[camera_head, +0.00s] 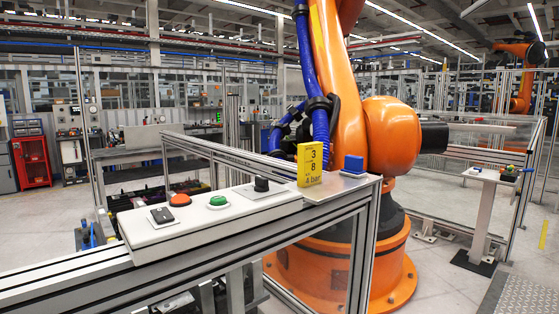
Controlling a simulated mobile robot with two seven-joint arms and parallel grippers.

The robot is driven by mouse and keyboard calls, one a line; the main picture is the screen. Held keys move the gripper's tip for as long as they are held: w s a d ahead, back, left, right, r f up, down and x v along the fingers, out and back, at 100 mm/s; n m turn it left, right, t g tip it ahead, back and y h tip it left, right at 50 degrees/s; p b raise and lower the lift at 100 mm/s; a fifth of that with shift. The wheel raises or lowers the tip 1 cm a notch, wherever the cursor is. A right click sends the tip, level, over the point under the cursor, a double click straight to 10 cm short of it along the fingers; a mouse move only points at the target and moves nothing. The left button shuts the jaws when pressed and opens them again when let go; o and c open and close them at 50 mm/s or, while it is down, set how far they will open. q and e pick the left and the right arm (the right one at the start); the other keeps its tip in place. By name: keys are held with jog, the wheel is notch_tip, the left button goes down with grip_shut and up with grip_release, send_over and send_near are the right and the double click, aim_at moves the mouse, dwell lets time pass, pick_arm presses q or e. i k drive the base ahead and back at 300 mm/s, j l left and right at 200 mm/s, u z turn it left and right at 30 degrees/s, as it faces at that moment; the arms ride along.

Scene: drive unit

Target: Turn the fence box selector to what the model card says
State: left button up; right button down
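The fence box (205,225) is a long white control box on top of the aluminium fence rail. A small black switch on a plate (162,215) sits at its left end, and a black knob (261,185) stands near its right end. I cannot tell which of the two is the selector, and their settings are too small to read. Between them are a red-orange button (180,199) and a green button (218,201). The yellow model card (312,164) stands upright to the right of the box and reads "3", "8", "4 bar". Neither of my grippers is in view.
A blue block (353,165) sits on a metal plate right of the card. A large orange robot arm (392,135) stands behind the fence rail (95,283). A pedestal (482,215) with a small control box stands at the right.

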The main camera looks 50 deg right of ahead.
aim_at(261, 183)
jog(key=z, duration=2)
